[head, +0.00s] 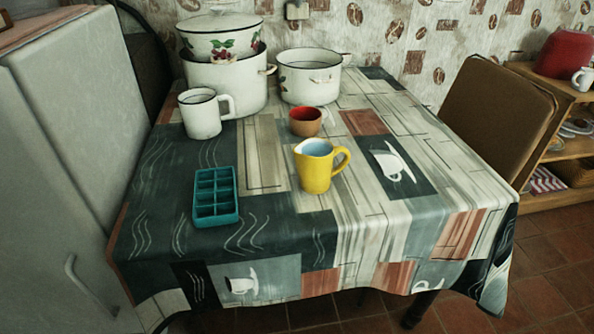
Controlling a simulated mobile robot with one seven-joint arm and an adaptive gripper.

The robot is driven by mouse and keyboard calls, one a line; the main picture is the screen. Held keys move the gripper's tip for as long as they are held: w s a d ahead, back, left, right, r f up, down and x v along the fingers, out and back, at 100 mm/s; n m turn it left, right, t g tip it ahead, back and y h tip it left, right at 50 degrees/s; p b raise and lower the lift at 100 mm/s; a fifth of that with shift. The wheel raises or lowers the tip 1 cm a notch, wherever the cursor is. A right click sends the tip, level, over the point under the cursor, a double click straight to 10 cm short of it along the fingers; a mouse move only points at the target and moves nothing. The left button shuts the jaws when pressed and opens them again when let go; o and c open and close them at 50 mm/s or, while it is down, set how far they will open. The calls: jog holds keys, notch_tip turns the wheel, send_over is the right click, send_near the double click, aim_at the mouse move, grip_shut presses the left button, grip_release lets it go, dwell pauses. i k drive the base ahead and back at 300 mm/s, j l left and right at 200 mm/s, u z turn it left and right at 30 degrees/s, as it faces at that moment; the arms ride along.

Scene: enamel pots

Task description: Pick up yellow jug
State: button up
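The yellow jug (317,174) stands upright near the middle of the table. Its inside is pale blue, its handle points to the right, and its spout faces left. Nothing covers it in the head view. My gripper is not in view.
A small terracotta cup (305,122) stands just behind the jug. A teal ice tray (215,198) lies left, a white enamel mug (202,117) behind it. White enamel pots (312,82) stand at the back. The table (349,233) is clear right of the jug; a chair (497,115) stands beyond.

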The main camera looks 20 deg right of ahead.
aim_at(313, 157)
jog(key=l+u, duration=0.1)
jog(key=l, duration=0.35)
jog(key=k+l+u, duration=0.1)
jog(key=l, duration=0.3)
jog(key=k+l+u, duration=0.1)
jog(key=l, duration=0.35)
jog(key=k+l+u, duration=0.1)
jog(key=l, duration=0.3)
jog(key=k+l+u, duration=0.1)
jog(key=l, duration=0.3)
jog(key=k+l+u, duration=0.1)
jog(key=k+l, duration=0.15)
jog(key=l, duration=0.15)
jog(key=k+l+u, duration=0.1)
jog(key=l, duration=0.3)
jog(key=k, duration=0.05)
